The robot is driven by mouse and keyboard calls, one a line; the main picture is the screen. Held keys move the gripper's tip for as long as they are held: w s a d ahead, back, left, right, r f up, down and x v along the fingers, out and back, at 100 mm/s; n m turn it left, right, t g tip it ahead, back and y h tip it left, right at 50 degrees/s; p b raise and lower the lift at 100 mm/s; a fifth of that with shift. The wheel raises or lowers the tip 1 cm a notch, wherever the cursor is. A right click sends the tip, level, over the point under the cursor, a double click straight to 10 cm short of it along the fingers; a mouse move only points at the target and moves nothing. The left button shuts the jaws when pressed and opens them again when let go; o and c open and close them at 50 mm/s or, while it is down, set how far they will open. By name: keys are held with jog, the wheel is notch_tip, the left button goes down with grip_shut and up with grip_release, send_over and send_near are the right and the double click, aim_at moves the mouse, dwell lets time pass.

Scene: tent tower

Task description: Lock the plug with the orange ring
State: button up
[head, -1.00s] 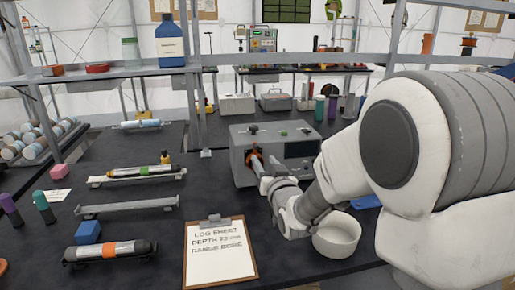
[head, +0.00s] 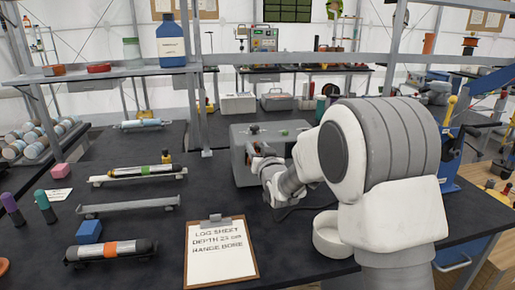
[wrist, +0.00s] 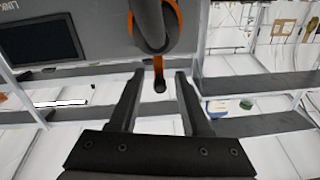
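The grey box (head: 238,165) stands on the bench, and my arm covers much of its front in the head view. In the wrist view its grey face (wrist: 95,20) carries a dark screen at left. A dark, round plug (wrist: 148,22) sits at that face, with the orange ring (wrist: 176,18) around it. A short orange lever (wrist: 158,66) with a dark end hangs from the ring. My gripper (wrist: 160,74) is open, with the lever's dark end between its fingertips in the picture and gaps on both sides. In the head view my gripper (head: 256,150) is small and partly hidden.
A dark cylinder with an orange band (head: 130,248) rests at front left beside a blue block (head: 88,232). A shelf post (head: 193,110) rises left of the box.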

grip_shut()
jog(key=shift+s+a+n+b, duration=0.1)
jog(key=shift+a+n+b, duration=0.2)
jog(key=shift+b, duration=0.25)
jog(key=a+n+b, duration=0.1)
jog(key=n+b, duration=0.1)
jog(key=a+f+n+b, duration=0.1)
jog(key=n+b, duration=0.2)
jog(key=s+a+f+n+b, duration=0.1)
jog(key=n+b, duration=0.1)
jog(key=b, duration=0.1)
jog(key=shift+a+n, duration=0.3)
jog(key=shift+a, duration=0.05)
jog(key=shift+s+a+f+n+h+b, duration=0.2)
jog(key=shift+f+n+b, duration=0.4)
jog(key=shift+n, duration=0.95)
jog(key=shift+a+f+n+h+b, duration=0.1)
jog(key=shift+a+f+n+b, duration=0.25)
jog(key=shift+f+n, duration=0.85)
jog(key=shift+s+a+f+n+h+b, duration=0.1)
jog(key=shift+a+f+n+b, duration=0.25)
jog(key=shift+n, duration=1.5)
jog(key=shift+d+f, duration=0.1)
jog(key=shift+d, duration=0.05)
